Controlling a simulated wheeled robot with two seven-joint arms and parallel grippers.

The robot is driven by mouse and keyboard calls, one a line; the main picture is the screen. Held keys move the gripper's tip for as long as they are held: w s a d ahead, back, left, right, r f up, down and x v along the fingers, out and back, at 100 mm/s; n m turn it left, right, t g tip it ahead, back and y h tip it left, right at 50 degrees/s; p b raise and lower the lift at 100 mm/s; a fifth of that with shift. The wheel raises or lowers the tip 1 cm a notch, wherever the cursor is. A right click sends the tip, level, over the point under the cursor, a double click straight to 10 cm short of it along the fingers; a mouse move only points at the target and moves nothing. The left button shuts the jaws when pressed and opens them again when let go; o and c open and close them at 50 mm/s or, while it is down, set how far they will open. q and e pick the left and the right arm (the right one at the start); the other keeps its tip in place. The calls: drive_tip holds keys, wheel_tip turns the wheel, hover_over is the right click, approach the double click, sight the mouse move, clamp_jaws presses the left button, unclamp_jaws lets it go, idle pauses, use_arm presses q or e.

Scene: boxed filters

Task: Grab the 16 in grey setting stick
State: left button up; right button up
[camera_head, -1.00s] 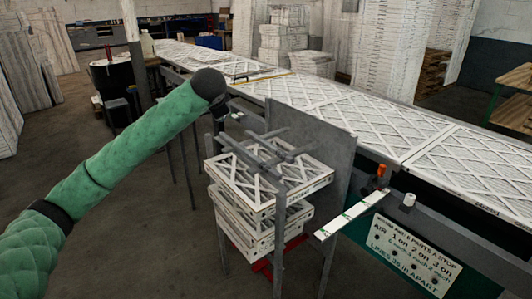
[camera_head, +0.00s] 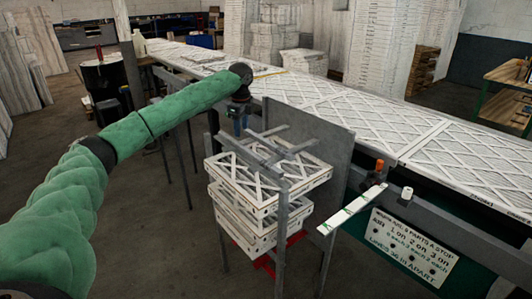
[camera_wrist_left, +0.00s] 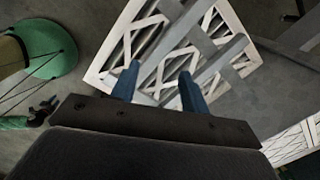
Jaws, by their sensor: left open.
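Several grey sticks (camera_head: 270,146) lie crossed on top of a stack of white-framed filters (camera_head: 262,185) in a metal rack; I cannot tell which is the 16 in one. Grey sticks also show in the left wrist view (camera_wrist_left: 200,58), beyond my fingertips. My left gripper (camera_head: 238,128) hangs pointing down, above and a little behind the left end of the sticks. Its two blue fingers stand apart in the left wrist view (camera_wrist_left: 158,78), with nothing held between them. My right gripper is not in view.
A grey upright panel (camera_head: 322,150) stands right behind the rack. A long conveyor table (camera_head: 400,152) covered with white lattice filters runs behind it. A white strip (camera_head: 352,208) and a sign (camera_head: 413,250) are at the right. The floor left of the rack is open.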

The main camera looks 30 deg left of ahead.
sight(246, 149)
use_arm(q)
drive_tip(key=shift+s+d+f+m+h, duration=0.15)
drive_tip(key=shift+d+m, duration=0.1)
drive_tip(key=shift+m, duration=0.2)
drive_tip(key=shift+s+d+r+m+h, duration=0.1)
drive_tip(key=shift+d+m+h, duration=0.1)
drive_tip(key=shift+m, duration=0.25)
drive_tip(key=shift+s+d+m+g, duration=0.15)
drive_tip(key=shift+m+g, duration=0.15)
drive_tip(key=shift+m, duration=0.4)
drive_tip(key=shift+d+m, duration=0.1)
drive_tip(key=shift+m, duration=1)
drive_tip(key=shift+f+p, duration=0.4)
drive_tip(key=shift+f, duration=0.85)
drive_tip(key=f, duration=0.1)
drive_tip(key=f+p, duration=0.2)
drive_tip(key=f, duration=0.1)
drive_tip(key=shift+w+d+f, duration=0.1)
drive_tip(key=shift+w+d, duration=0.1)
drive_tip(key=shift+d, duration=0.1)
drive_tip(key=shift+f, duration=0.6)
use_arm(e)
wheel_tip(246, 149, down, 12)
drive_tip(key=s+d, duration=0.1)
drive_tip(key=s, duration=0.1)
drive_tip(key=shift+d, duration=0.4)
use_arm(q)
clamp_jaws()
